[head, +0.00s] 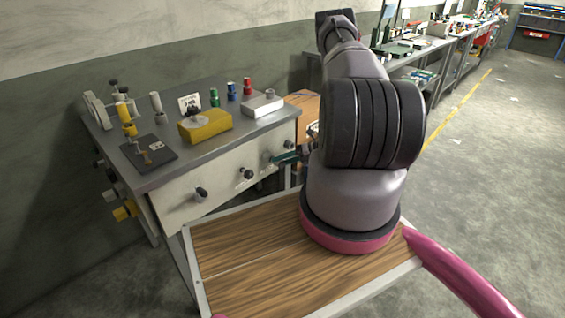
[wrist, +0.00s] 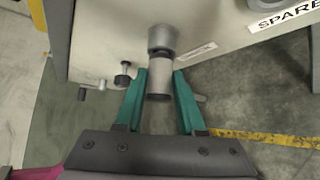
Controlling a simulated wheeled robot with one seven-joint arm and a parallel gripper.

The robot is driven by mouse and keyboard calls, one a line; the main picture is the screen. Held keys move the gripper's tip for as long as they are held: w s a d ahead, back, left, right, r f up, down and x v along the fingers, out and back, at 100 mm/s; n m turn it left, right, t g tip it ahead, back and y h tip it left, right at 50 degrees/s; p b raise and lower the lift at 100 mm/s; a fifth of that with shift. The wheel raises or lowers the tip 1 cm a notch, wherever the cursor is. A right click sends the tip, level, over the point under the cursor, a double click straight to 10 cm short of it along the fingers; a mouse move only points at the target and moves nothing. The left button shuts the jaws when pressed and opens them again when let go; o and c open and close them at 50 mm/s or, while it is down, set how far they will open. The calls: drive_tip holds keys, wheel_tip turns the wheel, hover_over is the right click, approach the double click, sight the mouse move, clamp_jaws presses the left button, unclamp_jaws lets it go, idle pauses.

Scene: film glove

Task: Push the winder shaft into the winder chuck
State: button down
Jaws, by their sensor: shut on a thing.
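In the wrist view the winder shaft (wrist: 160,76) is a light grey cylinder with a dark near end. My gripper (wrist: 160,82) has teal fingers, one on each side of the shaft, and is shut on it. The winder chuck (wrist: 161,37) is a darker grey round socket on the bench's pale front panel. The shaft lies in line with the chuck, and its far end meets the chuck's mouth. How deep it sits inside is hidden. In the head view my gripper (head: 289,157) is at the right end of the bench front; my arm hides part of this area.
A black knob (wrist: 123,75) and a small crank (wrist: 93,85) stick out left of my fingers. The bench top (head: 215,135) holds a yellow box (head: 205,126), several small cans and a dark plate (head: 149,153). Open floor (head: 480,170) lies to the right.

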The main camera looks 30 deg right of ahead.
drive_tip(key=shift+c, duration=2.2)
unclamp_jaws()
drive_tip(key=v, duration=1)
drive_tip(key=shift+s+d+r, duration=0.15)
drive_tip(key=shift+d+r, duration=0.05)
drive_tip(key=shift+d, duration=0.05)
